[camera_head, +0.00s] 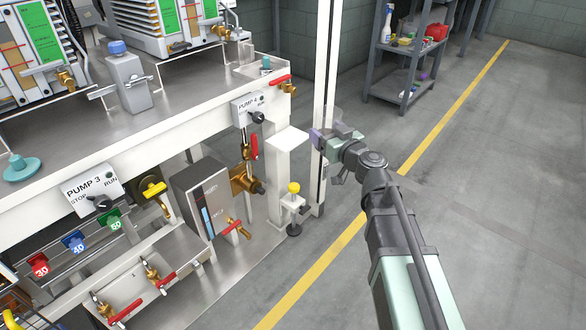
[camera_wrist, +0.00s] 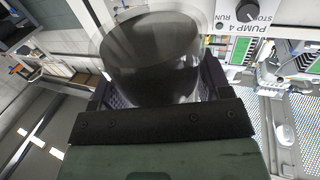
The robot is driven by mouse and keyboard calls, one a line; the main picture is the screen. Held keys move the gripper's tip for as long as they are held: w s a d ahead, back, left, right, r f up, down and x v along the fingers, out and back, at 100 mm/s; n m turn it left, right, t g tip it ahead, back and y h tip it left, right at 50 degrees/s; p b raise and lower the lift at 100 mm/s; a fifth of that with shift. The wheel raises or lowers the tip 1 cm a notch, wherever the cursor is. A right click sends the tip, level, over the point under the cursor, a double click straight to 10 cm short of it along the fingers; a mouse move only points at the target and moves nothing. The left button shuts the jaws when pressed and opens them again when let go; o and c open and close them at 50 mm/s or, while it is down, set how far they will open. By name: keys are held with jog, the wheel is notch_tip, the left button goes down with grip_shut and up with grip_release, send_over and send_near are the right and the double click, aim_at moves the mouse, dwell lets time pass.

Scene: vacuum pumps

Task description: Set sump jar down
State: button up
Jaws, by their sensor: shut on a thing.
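The sump jar (camera_wrist: 150,60) is a clear round jar with dark contents, seen large between my jaws in the wrist view. My gripper (camera_head: 326,142) is shut on it, with one jaw on each side. In the head view the jar is hard to make out against the white post. My gripper is beside that post, to the right of a small white ledge (camera_head: 288,138) below the PUMP 4 panel. I cannot tell what lies directly under the jar.
The white upright post (camera_head: 327,60) stands close to my gripper. The PUMP 4 panel (camera_head: 250,105), with a red-handled valve (camera_head: 254,146) below it, is to the left. A yellow-knobbed fitting (camera_head: 293,188) sits lower down. Open grey floor (camera_head: 480,170) lies to the right.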

notch_tip(320, 180, down, 6)
jog(key=b, duration=0.2)
jog(key=shift+r+b, duration=0.1)
jog(key=shift+b, duration=0.3)
jog(key=shift+w+r, duration=0.1)
jog(key=shift+r, duration=0.15)
jog(key=x, duration=0.6)
jog(key=f+x, duration=0.1)
jog(key=x, duration=0.5)
jog(key=b+x, duration=0.1)
jog(key=x, duration=0.5)
jog(key=shift+f, duration=0.3)
jog(key=shift+r, duration=0.2)
jog(key=shift+f, duration=0.3)
jog(key=o, duration=1.1)
jog(key=shift+r, duration=0.1)
jog(key=shift+d, duration=0.1)
